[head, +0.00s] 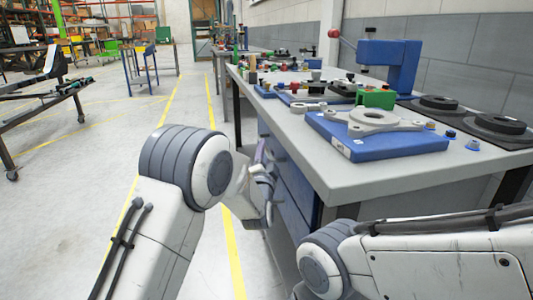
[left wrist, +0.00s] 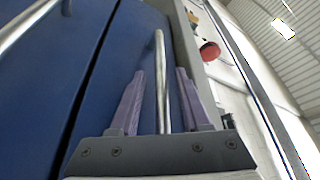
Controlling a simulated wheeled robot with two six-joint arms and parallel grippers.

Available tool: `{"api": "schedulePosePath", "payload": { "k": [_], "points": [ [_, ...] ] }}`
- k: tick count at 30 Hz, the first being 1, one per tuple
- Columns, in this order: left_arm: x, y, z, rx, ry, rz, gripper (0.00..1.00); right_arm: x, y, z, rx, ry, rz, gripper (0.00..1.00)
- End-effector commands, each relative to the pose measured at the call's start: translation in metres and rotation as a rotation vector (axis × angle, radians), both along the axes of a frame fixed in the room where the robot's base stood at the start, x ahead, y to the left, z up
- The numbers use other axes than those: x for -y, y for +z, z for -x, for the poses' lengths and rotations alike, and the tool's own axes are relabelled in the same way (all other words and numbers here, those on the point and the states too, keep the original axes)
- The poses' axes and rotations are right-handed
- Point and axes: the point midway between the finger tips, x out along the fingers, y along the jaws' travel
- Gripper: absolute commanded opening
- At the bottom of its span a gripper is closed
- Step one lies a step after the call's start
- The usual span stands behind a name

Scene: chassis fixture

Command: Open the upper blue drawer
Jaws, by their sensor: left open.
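The upper blue drawer (left wrist: 118,50) is the blue front nearest the bench top in the left wrist view, where the picture is turned sideways. Its silver bar handle (left wrist: 160,85) runs between the two purple fingers of my left gripper (left wrist: 160,72). The gripper is open, with a finger on each side of the bar and visible gaps. In the head view the left gripper (head: 262,160) is beside the bench's side, and the blue drawer fronts (head: 298,187) are partly hidden. The drawer looks shut. My right gripper is outside the view.
A second blue drawer (left wrist: 40,75) with its own silver handle (left wrist: 22,22) lies beyond a dark gap. The grey bench top (head: 365,180) overhangs the drawers and carries a blue plate (head: 385,148) with a grey part.

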Motion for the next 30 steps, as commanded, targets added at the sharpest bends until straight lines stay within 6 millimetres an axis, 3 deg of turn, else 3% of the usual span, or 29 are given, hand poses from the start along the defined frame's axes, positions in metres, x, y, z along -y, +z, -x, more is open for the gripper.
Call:
{"api": "schedulePosePath", "payload": {
  "k": [11,15,30],
  "points": [
    [0.0004,0.0019,-0.0068,0.000,0.000,0.000,0.47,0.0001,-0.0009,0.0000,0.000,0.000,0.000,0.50],
    [0.0005,0.0019,-0.0065,0.000,0.000,0.000,0.00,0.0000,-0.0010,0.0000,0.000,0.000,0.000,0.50],
    [0.0007,0.0017,-0.0062,0.001,-0.001,0.000,0.00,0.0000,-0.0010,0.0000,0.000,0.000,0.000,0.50]
  ]
}}
